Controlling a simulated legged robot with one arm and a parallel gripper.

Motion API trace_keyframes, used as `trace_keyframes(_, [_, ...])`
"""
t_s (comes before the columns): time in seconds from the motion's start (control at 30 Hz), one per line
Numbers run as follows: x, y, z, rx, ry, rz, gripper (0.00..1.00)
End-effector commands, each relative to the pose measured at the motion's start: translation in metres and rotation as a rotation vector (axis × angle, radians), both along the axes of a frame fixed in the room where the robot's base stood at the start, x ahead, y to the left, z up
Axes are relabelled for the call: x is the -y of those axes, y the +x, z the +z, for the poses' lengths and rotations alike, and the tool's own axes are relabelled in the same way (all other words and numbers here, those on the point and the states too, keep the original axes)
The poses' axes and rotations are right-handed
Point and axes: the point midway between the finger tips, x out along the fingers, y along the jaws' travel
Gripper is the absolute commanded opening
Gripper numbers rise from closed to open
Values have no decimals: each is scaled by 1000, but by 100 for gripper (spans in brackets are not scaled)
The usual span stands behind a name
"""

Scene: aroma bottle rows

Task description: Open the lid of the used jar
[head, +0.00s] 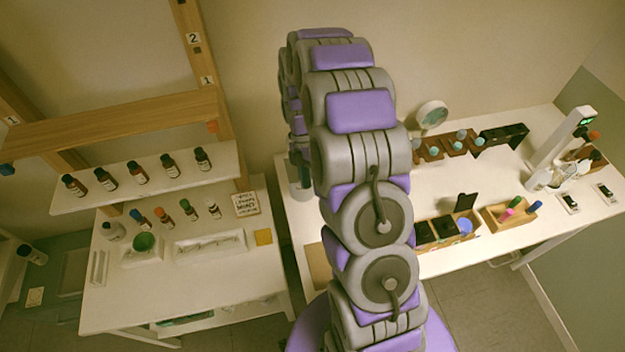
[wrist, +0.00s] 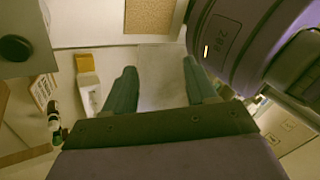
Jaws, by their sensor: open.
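A pale, greyish jar-like object (head: 301,188) stands at the left end of the right-hand table, partly hidden behind my arm. It may be the used jar, but no label is readable and its lid cannot be made out clearly. My gripper (wrist: 158,68) is open in the wrist view, with its two dark fingers apart and nothing between them but a pale surface. No jar is clearly recognisable in the wrist view. In the head view my gripper is hidden behind my arm.
The right table (head: 470,254) holds dark racks (head: 503,136), pen boxes and a lamp-like stand (head: 560,148). The wrist view shows a yellow-and-white item (wrist: 87,72) left of the fingers.

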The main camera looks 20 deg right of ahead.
Motion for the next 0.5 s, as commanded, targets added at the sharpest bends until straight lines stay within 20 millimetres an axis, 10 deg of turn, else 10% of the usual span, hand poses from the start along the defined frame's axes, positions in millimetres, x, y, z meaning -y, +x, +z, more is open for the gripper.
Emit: trace_keyframes(0.5, [3, -2, 2, 4, -10, -21, 56])
